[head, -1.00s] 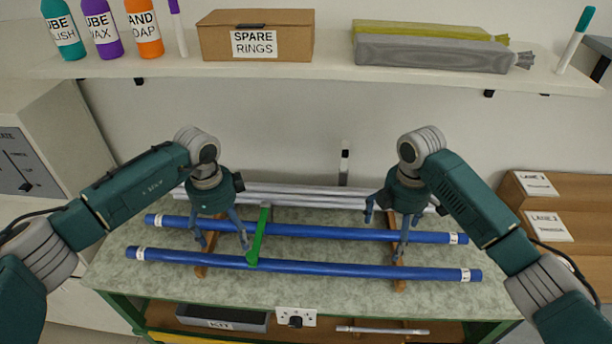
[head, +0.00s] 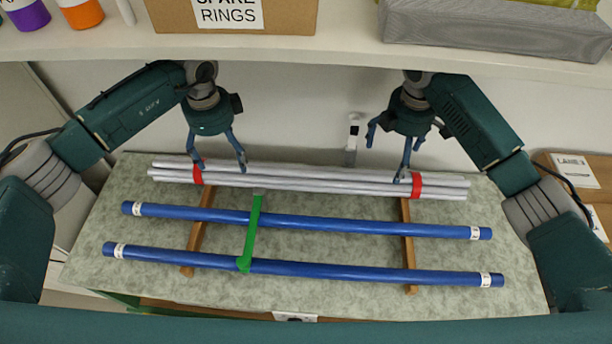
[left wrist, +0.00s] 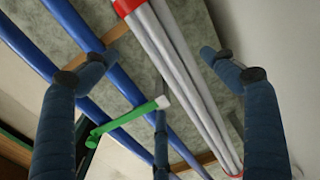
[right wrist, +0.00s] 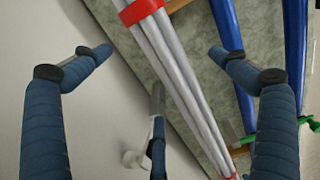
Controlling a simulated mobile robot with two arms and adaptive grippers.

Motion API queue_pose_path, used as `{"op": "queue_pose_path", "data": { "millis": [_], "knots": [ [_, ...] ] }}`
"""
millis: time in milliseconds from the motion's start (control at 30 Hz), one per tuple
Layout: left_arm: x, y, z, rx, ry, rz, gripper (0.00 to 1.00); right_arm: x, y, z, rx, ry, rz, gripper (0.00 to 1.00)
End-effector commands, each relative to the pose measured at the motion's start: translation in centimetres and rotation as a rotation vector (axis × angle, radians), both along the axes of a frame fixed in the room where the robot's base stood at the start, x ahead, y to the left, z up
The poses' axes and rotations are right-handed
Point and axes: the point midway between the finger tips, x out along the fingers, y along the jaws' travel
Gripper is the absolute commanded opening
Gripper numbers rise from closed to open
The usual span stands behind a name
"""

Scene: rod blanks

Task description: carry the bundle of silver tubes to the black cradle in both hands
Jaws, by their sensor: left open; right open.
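The bundle of silver tubes (head: 300,181) lies along the back of the bench, with a red band near each end. My left gripper (head: 222,164) is open over the bundle's left part, inward of the left red band. In the left wrist view the bundle (left wrist: 176,62) passes between the spread fingers. My right gripper (head: 388,162) is open at the bundle's right part, near the right red band. In the right wrist view the bundle (right wrist: 172,62) also runs between the spread fingers. Neither gripper holds anything. I cannot make out a black cradle.
A shelf (head: 340,48) with a cardboard box (head: 290,14) overhangs the back. Bare bench shows in front.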

Motion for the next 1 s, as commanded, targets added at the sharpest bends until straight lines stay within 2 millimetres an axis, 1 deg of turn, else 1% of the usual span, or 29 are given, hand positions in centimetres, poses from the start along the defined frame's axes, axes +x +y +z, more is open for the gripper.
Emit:
{"op": "queue_pose_path", "data": {
  "millis": [167, 267, 500, 600, 700, 800, 1000],
  "knots": [
    [-0.1, 0.0, -1.4, 0.000, 0.004, 0.001, 0.85, 0.0, 0.0, -1.4, 0.000, 0.002, 0.000, 0.97],
    [-0.1, 0.0, -3.0, 0.000, 0.004, 0.001, 0.85, -0.1, 0.0, -3.1, -0.001, 0.004, -0.001, 0.97],
    [0.1, -0.1, -7.4, -0.001, 0.003, 0.001, 0.85, 0.1, 0.0, -7.4, -0.001, 0.004, -0.001, 0.97],
    [0.1, -0.1, -8.8, 0.000, 0.002, 0.000, 0.85, 0.1, 0.0, -8.8, -0.001, 0.003, -0.002, 0.97],
    [0.2, -0.1, -9.9, -0.001, 0.002, 0.000, 0.85, 0.1, 0.1, -9.9, 0.000, 0.003, 0.000, 0.97],
    [0.2, -0.1, -10.5, 0.000, 0.002, 0.000, 0.85, 0.2, 0.0, -10.5, 0.000, 0.001, 0.000, 0.97],
    [0.2, -0.1, -10.8, 0.000, 0.000, 0.000, 0.85, 0.2, 0.0, -10.8, 0.000, 0.001, 0.000, 0.97]
  ]
}}
